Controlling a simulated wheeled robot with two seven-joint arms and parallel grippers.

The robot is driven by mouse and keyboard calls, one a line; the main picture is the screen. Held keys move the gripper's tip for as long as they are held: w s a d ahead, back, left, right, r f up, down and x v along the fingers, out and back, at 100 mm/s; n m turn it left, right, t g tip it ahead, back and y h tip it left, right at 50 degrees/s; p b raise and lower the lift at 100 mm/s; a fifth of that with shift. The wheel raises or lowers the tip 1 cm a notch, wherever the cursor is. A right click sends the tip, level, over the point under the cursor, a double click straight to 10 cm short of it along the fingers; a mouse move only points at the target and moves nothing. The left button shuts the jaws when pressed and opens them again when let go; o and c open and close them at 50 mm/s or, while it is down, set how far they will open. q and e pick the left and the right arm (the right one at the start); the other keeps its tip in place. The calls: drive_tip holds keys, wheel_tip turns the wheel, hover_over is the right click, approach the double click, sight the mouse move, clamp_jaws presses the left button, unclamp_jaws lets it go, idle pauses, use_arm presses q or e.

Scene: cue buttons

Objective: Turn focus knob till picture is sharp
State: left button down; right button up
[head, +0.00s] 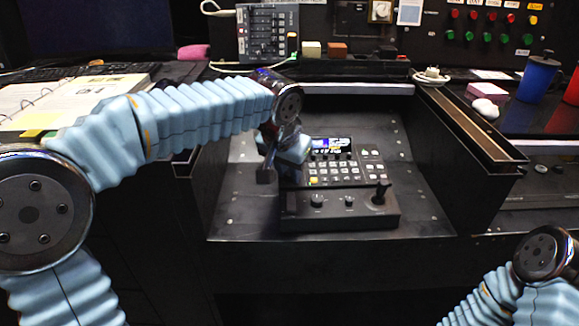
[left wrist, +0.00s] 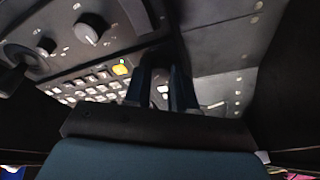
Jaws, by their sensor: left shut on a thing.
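The control console (head: 340,208) sits in the sloped bay, with a small screen (head: 331,146) showing a coloured picture; its sharpness is too small to tell. My left gripper (head: 266,176) is at the console's left side, fingers pointing down. Two other knobs, a pale-topped one (left wrist: 90,28) and a smaller one (left wrist: 46,47), stand free. My right gripper is out of view.
A joystick (head: 382,191) stands at the console's right end. The bay's right wall (head: 460,140) rises beside it. An open binder (head: 60,105) lies at left. A mixer (head: 268,33) stands behind, and a blue cup (head: 537,78) is at right. The bay floor right of the console is clear.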

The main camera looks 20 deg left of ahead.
use_arm(q)
drive_tip(key=c, duration=0.9)
unclamp_jaws()
drive_tip(key=p+v, duration=0.1)
drive_tip(key=v, duration=1.3)
drive_tip(key=shift+f, duration=0.1)
